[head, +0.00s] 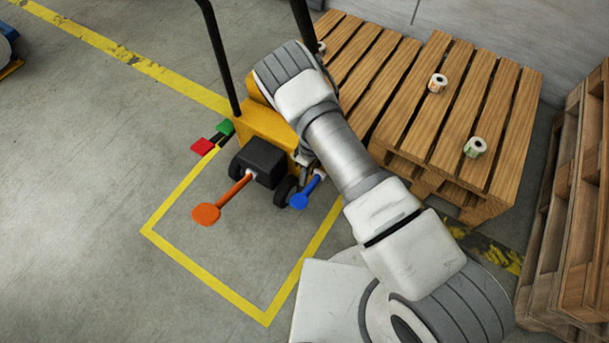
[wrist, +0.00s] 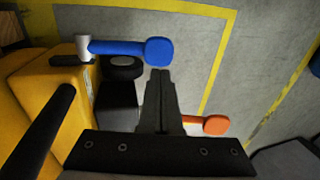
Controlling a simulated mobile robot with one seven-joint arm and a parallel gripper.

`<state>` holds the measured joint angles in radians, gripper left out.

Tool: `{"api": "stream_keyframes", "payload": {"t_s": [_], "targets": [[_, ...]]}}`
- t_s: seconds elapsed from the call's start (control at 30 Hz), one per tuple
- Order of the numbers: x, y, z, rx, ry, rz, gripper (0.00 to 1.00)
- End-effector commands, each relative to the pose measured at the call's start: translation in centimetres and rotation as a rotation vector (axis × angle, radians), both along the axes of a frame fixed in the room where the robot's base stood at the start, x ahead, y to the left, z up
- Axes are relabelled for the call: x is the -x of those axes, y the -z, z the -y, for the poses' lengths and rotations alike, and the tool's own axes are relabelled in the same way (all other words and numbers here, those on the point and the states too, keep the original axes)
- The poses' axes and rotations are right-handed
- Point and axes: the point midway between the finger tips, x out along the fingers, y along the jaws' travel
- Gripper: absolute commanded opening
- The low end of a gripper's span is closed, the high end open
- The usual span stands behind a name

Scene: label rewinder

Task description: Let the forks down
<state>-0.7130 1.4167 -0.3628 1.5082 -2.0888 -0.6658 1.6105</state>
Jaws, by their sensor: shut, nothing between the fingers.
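A yellow stacker (head: 268,126) with black upright bars stands on the floor. A lever with an orange paddle (head: 206,213) sticks out from its black box (head: 262,160). A shorter lever with a blue paddle (head: 299,201) sits to the right of it. Red (head: 202,146) and green (head: 226,127) pedals are at its left side. In the wrist view, my gripper (wrist: 160,72) is shut and empty. Its tips appear just below the blue paddle (wrist: 158,51); I cannot tell whether they touch. The orange paddle (wrist: 215,125) shows to its right. My arm hides the gripper in the head view. The forks are not seen.
Wooden pallets (head: 446,142) stand behind and right of the stacker, with two small label rolls (head: 438,83) (head: 475,147) on them. More pallets (head: 580,215) are stacked at the right edge. Yellow floor lines (head: 205,286) mark a bay.

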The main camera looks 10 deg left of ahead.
Motion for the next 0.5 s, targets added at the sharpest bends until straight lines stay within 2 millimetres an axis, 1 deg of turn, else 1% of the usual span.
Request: {"api": "stream_keyframes", "payload": {"t_s": [0.03, 0.2, 0.3, 0.4, 0.5], "targets": [[0.4, 1.7, -0.1, 0.0, 0.0, -0.003, 0.0], [1.1, 5.2, -0.4, 0.0, 0.0, -0.002, 0.0], [1.5, 6.8, -0.6, 0.0, 0.0, -0.001, 0.0], [1.9, 8.0, -0.7, -0.001, 0.0, -0.002, 0.0], [2.0, 8.8, -0.8, -0.001, 0.001, 0.0, 0.0]]}}
